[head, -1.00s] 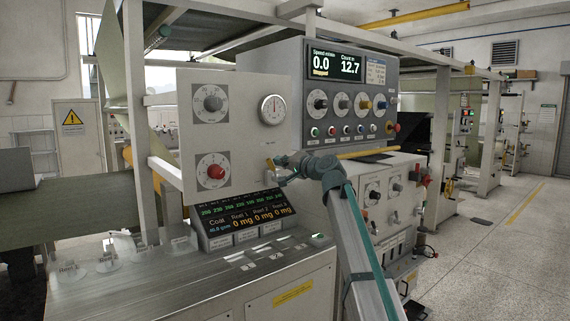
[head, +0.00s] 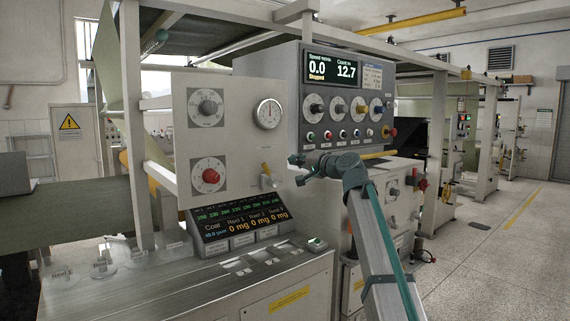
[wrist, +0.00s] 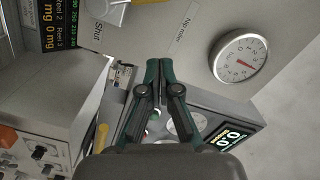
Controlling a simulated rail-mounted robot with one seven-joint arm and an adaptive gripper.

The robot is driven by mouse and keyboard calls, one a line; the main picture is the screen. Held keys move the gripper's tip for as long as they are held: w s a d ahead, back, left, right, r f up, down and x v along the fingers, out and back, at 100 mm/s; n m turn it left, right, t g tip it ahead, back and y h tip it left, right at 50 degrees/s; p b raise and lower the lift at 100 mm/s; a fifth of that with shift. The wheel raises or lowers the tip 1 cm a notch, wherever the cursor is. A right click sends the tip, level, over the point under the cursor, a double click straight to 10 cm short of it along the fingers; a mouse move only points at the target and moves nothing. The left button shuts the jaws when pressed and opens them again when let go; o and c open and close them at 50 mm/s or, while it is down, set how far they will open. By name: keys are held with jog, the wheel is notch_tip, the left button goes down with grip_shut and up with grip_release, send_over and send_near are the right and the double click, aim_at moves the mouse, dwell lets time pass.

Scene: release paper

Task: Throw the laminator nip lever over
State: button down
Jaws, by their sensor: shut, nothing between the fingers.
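In the wrist view the lever (wrist: 112,12) is partly cut off at the top edge, near the labels "Shut" and "Nip roller". My gripper (head: 297,170) is just right of the lever, apart from it in the picture. In the wrist view my gripper (wrist: 159,68) has its green-and-black fingers closed together and empty, below the labels.
The pale panel (head: 237,150) also carries two rotary knobs and the dial gauge (head: 268,114). A grey control console (head: 293,90) with screen, knobs and buttons stands behind my gripper. A lit display (head: 240,222) lies below. Open floor is at right.

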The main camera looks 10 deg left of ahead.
jog(key=v, duration=0.5)
jog(key=shift+w, duration=0.1)
jog(key=shift+f, duration=0.1)
